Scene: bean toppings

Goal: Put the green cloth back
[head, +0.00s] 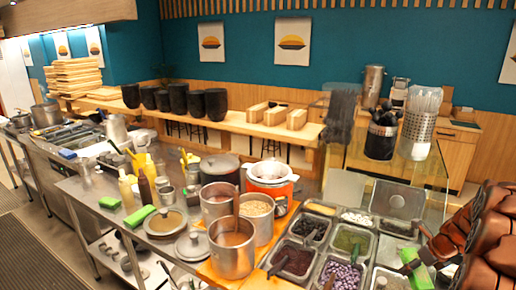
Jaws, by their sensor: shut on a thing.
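My gripper (418,258) is at the lower right, at the end of my brown arm, over the right part of the topping counter. It is shut on a green cloth (419,277), which hangs below the fingers close to the metal pans. The fingertips are small and partly covered, and I cannot tell whether the cloth touches a pan.
Steel pots (232,247), an orange-and-white cooker (270,180) and sauce bottles (145,190) crowd the middle. Topping pans (348,240) fill the front right, with a glass guard (345,160) behind. Some bare steel shows around the green blocks.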

